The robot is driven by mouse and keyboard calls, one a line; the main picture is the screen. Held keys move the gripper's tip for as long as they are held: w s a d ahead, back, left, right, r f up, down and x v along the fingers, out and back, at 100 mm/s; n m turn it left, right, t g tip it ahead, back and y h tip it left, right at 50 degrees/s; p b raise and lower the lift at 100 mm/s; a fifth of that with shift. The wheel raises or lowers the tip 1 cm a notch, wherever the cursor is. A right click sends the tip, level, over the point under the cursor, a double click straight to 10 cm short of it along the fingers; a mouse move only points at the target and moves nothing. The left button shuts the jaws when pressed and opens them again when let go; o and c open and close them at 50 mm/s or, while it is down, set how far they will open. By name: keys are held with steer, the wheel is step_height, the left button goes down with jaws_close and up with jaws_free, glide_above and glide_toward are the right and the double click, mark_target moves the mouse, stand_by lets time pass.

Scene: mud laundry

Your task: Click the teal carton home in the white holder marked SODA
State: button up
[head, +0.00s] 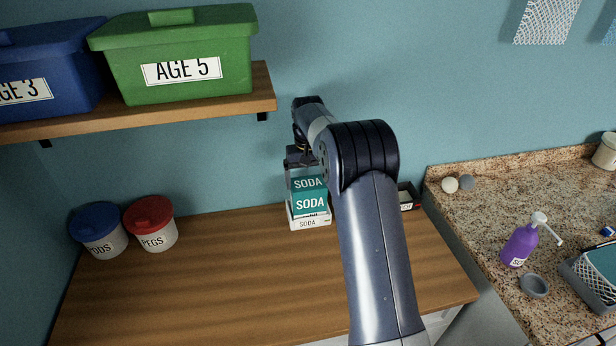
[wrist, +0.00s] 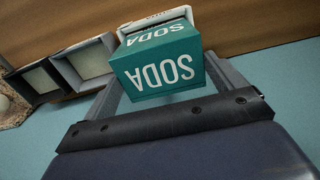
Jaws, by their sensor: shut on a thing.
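The teal carton (head: 310,203), lettered SODA in white, is upright at the white holder (head: 309,224) marked SODA, on the wooden counter by the back wall. Its lower edge meets the holder's rim in the head view; I cannot tell how deep it sits. My gripper (head: 304,172) is above, shut on the carton's upper part. In the wrist view, the fingers flank the carton (wrist: 158,72), and part of the white holder (wrist: 155,18) shows beyond it. My arm covers the area just right of the holder in the head view.
Blue-lidded (head: 98,232) and red-lidded (head: 151,225) jars stand left. A shelf (head: 190,108) with bins overhangs the left. The wooden counter (head: 210,285) is clear in front.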

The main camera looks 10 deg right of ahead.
steer(key=o, duration=1.6)
step_height(320, 180, up, 11)
steer(key=b, duration=0.1)
steer(key=shift+f, duration=0.2)
step_height(320, 180, down, 10)
steer(key=shift+f+p, duration=0.25)
steer(key=shift+p, duration=0.3)
steer(key=shift+r, duration=0.2)
steer(key=shift+f, duration=0.1)
